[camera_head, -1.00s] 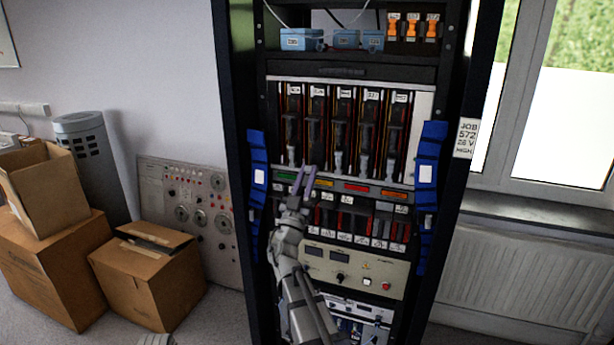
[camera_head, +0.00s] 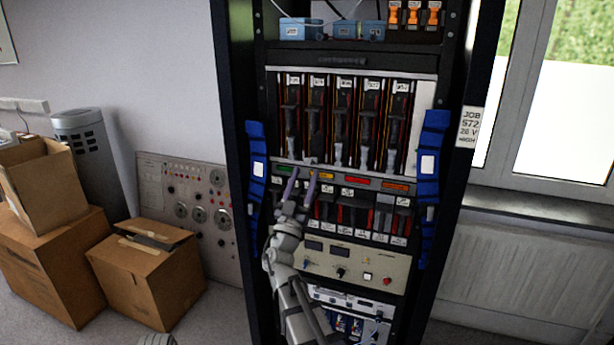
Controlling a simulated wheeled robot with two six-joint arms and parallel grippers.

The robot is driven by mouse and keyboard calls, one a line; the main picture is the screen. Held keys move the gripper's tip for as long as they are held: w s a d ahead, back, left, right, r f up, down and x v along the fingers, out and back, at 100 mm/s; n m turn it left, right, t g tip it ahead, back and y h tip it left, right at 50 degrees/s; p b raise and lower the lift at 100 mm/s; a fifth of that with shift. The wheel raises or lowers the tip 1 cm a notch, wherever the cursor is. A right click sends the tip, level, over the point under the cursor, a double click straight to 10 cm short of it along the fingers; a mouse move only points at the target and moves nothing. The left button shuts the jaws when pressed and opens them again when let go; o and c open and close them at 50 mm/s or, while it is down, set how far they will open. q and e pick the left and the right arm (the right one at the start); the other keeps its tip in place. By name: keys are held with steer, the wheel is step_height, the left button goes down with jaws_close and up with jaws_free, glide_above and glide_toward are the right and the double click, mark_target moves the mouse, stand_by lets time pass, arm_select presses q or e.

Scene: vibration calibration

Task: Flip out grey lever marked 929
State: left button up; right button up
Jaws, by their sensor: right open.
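The tall black rack holds an upper row of levers in slots; some handles are dark (camera_head: 314,125), others light grey (camera_head: 364,153). Small white tags (camera_head: 345,82) sit above them. A lower row (camera_head: 384,214) holds shorter red, black and grey levers with white tags below. The tag numbers are too small to read, so I cannot tell which lever is 929. My right gripper (camera_head: 302,176) is open and empty, fingers pointing up, in front of the strip of coloured labels between the rows. It hides part of the lower row's left end. My left gripper is not in view.
Blue bumpers flank the rack, left (camera_head: 256,170) and right (camera_head: 429,168). A cream control panel (camera_head: 352,262) lies below the lower row. Cardboard boxes (camera_head: 145,275) and a grey instrument panel (camera_head: 186,205) stand left. A radiator (camera_head: 520,265) is at the right.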

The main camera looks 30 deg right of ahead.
arm_select(q)
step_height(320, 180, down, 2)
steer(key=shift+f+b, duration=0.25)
steer(key=shift+b, duration=0.55)
arm_select(e)
steer(key=v, duration=0.4)
